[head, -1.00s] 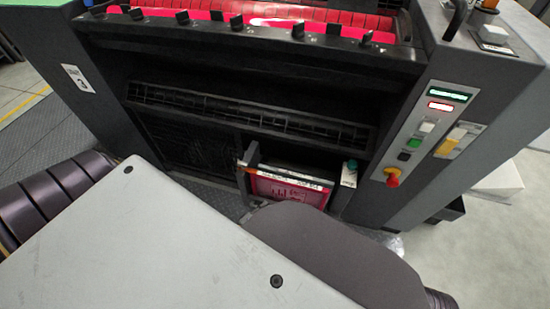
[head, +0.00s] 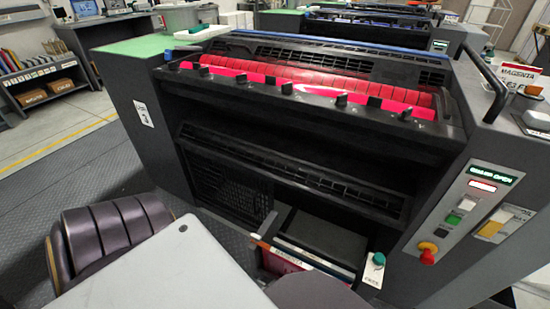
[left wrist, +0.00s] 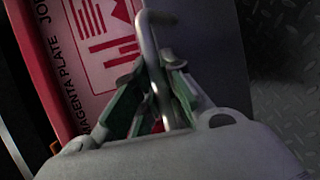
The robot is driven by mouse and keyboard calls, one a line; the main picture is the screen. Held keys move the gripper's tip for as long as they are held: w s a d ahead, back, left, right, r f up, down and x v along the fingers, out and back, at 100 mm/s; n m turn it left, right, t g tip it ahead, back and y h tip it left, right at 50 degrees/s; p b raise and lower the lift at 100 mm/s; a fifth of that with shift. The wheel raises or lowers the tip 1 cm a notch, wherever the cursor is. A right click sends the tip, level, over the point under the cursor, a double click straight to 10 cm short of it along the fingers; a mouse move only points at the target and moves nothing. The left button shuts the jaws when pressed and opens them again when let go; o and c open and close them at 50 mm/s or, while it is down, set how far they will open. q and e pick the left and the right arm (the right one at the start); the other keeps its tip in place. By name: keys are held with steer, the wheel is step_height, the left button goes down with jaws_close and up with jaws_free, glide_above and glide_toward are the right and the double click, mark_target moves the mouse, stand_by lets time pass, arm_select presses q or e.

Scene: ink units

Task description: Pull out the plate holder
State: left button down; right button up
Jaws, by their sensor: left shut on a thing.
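The plate holder (head: 282,263) is low at the front of the press in the head view, with a red face and pale top edges. My own body hides its lower part. In the left wrist view its red and pink face (left wrist: 98,45) shows the words "MAGENTA PLATE". My left gripper (left wrist: 152,98) is shut around the bent metal bar handle (left wrist: 148,40) in front of that face. The left gripper does not show in the head view. My right gripper is in neither view.
The press (head: 290,160) has magenta rollers above and a control panel (head: 470,215) at right. A green knob (head: 378,259) with a white tag is beside the holder. Patterned dark floor (head: 100,172) lies left of the press.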

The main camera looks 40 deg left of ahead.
arm_select(q)
steer(key=c, duration=1.5)
jaws_free()
steer(key=v, duration=1.2)
steer(key=shift+f, duration=0.1)
